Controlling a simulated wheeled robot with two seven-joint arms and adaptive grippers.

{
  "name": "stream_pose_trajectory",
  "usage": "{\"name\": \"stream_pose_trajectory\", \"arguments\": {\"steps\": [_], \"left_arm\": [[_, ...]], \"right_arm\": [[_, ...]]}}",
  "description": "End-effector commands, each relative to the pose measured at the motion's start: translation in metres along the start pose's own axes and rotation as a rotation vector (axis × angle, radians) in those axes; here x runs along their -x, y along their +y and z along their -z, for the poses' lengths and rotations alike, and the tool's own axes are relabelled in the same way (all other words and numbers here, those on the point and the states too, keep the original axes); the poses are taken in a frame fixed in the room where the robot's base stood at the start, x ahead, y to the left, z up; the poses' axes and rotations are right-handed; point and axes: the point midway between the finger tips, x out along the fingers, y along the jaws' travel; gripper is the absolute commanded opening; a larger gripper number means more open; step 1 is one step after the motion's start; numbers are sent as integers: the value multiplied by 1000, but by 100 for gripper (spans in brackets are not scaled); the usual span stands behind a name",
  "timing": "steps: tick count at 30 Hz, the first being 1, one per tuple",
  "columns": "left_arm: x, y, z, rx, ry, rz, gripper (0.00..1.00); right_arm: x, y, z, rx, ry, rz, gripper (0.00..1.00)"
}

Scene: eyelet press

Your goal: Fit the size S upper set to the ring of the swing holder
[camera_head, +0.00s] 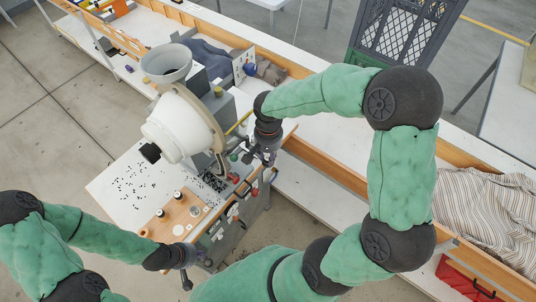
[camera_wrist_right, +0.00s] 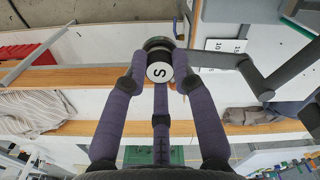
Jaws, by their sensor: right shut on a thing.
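The size S upper set (camera_wrist_right: 160,73) is a short cylinder with a white end marked "S". In the right wrist view it sits between the fingertips of my right gripper (camera_wrist_right: 157,72), which is shut on it. A dark round rim (camera_wrist_right: 157,43) shows right behind the set; I cannot tell whether it is the ring of the swing holder or whether they touch. In the head view my right gripper (camera_head: 262,150) is beside the press, and the set is not clear there. My left gripper (camera_head: 198,262) is low, by the bench's front edge; its opening is unclear.
The press carries a white round housing (camera_head: 178,128) and a grey bowl (camera_head: 167,63). A wooden block (camera_head: 172,222) with black-topped cylinders stands on the white bench top (camera_head: 110,188), near scattered small black pieces. A grey cranked bar (camera_wrist_right: 215,61) runs close to the right gripper's fingers.

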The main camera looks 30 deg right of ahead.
Motion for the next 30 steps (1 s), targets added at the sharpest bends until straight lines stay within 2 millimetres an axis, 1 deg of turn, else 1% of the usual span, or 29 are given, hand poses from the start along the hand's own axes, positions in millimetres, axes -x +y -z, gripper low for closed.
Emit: {"name": "stream_pose_trajectory", "arguments": {"steps": [5,9,10,11,12,13,23,30], "left_arm": [[-3,-1,0,0,0,0,0],[-2,-1,0,0,0,0,0],[-2,-1,0,0,0,0,0],[-2,-1,0,0,0,0,0],[-2,-1,0,0,0,0,0],[-2,-1,0,0,0,0,0],[-2,-1,0,0,0,0,0],[4,1,0,0,0,0,0]], "right_arm": [[-4,0,0,0,0,0,0],[-3,0,0,0,0,0,0],[-3,0,0,0,0,0,30],[-3,0,0,0,0,0,38],[-3,0,0,0,0,0,49],[-3,0,0,0,0,0,55],[-2,0,0,0,0,0,55],[7,0,0,0,1,1,55]]}}
